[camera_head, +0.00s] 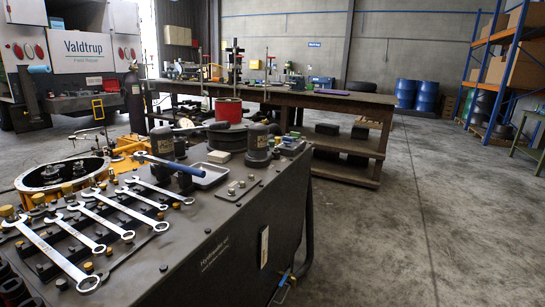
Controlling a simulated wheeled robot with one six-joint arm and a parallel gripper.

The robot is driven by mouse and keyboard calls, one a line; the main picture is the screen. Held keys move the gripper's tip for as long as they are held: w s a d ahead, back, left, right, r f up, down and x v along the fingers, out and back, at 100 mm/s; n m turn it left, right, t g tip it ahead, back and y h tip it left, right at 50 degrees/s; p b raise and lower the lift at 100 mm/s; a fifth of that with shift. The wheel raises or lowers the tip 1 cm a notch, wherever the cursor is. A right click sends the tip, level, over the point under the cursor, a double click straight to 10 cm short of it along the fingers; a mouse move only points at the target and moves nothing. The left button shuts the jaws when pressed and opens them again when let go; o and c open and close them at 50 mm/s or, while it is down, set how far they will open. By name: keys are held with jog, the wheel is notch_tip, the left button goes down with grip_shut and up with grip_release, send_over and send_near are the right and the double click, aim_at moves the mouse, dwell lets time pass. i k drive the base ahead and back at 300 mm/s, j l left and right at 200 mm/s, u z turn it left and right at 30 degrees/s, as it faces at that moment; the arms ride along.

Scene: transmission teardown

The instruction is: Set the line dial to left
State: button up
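I cannot make out a line dial in this view. A dark grey cabinet (232,240) with pale "Hydraulic" lettering fills the lower middle. Its front carries a small white plate (264,247). A blue-handled part (281,286) sits low at its right edge, too small to tell what it is. My gripper does not show.
Several wrenches (100,218) lie on the cabinet top at the left. A long workbench (350,104) stands behind, with blue drums (426,97) and a shelf rack (500,60) farther right. The concrete floor (430,210) at the right is clear.

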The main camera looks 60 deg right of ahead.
aim_at(288, 141)
jog(key=z, duration=1.9)
